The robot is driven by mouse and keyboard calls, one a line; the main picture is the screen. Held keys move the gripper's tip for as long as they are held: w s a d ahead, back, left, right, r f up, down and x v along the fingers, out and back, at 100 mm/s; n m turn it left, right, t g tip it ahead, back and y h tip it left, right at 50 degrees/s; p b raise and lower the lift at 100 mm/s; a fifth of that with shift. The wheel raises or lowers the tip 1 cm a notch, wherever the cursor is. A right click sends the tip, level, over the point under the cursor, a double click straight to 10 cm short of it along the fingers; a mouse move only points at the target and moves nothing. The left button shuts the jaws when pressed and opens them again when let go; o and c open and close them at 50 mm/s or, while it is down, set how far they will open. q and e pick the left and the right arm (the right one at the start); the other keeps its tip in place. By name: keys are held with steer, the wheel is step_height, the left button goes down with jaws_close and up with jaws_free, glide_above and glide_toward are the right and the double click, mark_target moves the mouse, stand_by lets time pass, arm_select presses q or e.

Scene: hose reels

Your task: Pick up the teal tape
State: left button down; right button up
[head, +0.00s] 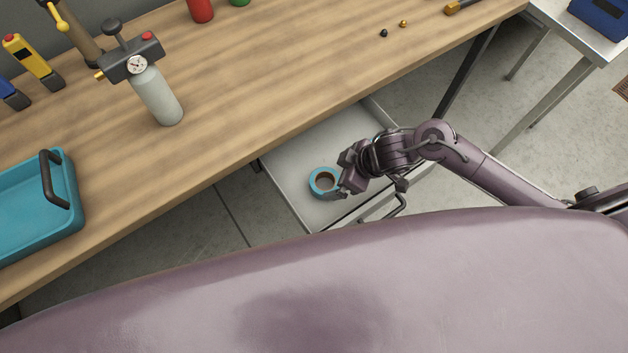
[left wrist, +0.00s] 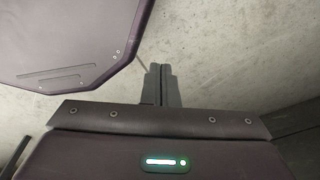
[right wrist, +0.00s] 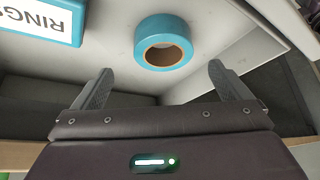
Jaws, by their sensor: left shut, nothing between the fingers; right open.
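The teal tape (head: 316,187) is a roll with a brown core, lying in an open white drawer (head: 290,183) below the workbench. In the right wrist view the tape (right wrist: 163,32) lies ahead of my right gripper (right wrist: 158,82), in line with the gap between its fingers. The fingers are spread and empty, and the tape is beyond their tips. In the head view my right gripper (head: 339,188) is right beside the tape, partly hidden by its own wrist. My left gripper (left wrist: 160,70) shows only in the left wrist view, shut and empty above a concrete floor.
The wooden workbench (head: 230,80) overhangs the drawer's back. On it are a teal tray (head: 30,215) and a grey gas cylinder (head: 157,95). A teal-edged box labelled "RINGS" (right wrist: 45,18) shows close left in the right wrist view. The drawer walls surround the tape.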

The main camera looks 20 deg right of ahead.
mark_target(325, 181)
steer(key=x, duration=0.2)
steer(key=shift+a+f, duration=0.2)
steer(key=shift+f, duration=0.2)
steer(key=x, duration=0.3)
steer(key=shift+a+f, duration=0.2)
steer(key=shift+a, duration=0.05)
steer(key=shift+f, duration=0.15)
arm_select(q)
steer(key=shift+s+d+f, duration=0.1)
steer(key=shift+s+d, duration=0.15)
steer(key=shift+d, duration=0.25)
steer(key=shift+s+d, duration=0.2)
steer(key=shift+d, duration=0.25)
arm_select(e)
steer(key=c, duration=1.1)
